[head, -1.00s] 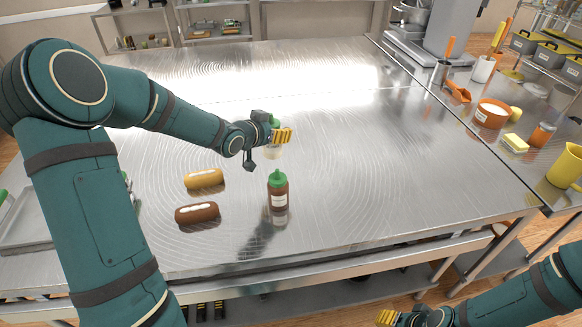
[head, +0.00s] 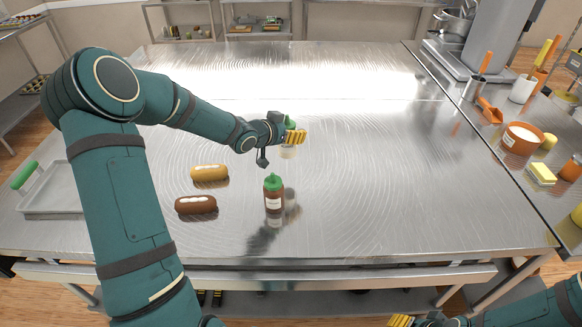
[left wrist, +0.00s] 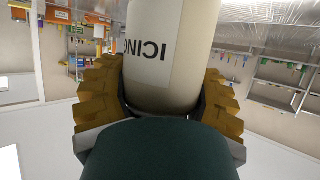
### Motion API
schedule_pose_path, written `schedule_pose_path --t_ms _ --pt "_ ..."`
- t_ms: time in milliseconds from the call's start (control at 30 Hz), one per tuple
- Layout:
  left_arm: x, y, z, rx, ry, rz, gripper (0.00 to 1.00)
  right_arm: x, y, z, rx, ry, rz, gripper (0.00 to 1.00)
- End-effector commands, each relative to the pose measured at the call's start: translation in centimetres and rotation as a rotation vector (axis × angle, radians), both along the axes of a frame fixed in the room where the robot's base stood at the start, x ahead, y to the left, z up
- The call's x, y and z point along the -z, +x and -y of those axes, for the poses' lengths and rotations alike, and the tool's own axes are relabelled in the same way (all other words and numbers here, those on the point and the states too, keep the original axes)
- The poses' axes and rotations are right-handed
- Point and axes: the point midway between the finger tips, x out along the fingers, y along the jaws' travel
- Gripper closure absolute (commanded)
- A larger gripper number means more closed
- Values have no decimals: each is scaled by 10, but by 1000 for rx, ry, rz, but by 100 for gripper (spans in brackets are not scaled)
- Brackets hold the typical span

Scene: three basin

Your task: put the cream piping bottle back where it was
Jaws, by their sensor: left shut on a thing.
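The cream piping bottle (head: 288,152), pale with a green top, is in my left gripper (head: 291,137) over the middle of the steel table. In the left wrist view the cream bottle (left wrist: 165,50) fills the space between the yellow fingers and its label reads "ICING". The fingers hide part of it in the head view, and I cannot tell whether its base touches the table. A brown sauce bottle (head: 273,195) with a green cap stands upright nearer to me. My right gripper (head: 401,320) shows only in part at the bottom edge.
A grey tray (head: 62,205) is at the left edge. The table (head: 390,180) is clear to the right. A side counter holds an orange container (head: 522,138) and a sponge (head: 541,174).

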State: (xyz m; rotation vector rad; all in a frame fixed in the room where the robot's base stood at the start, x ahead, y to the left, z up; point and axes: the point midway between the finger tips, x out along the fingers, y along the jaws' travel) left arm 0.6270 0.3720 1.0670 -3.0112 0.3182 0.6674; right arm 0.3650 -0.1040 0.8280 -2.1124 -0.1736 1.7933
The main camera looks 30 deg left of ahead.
Motion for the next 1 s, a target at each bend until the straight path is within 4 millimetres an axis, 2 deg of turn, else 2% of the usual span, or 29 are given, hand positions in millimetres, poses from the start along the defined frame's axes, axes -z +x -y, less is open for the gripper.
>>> schedule_pose_path --t_ms 33,200,467,633,1000 --pt "14 0 0 1 -2 -3 86 6 -1 0 -2 0 -2 53" --pt "42 0 0 0 -3 -2 86 13 -3 -1 -6 2 -8 53" --pt "61 0 0 1 0 0 86 15 -5 -1 -9 2 -11 53" --pt "85 0 0 0 -1 -1 86 20 -6 -1 -11 2 -14 53" --pt "91 0 0 0 1 1 86 21 -7 -1 -12 4 -16 53"
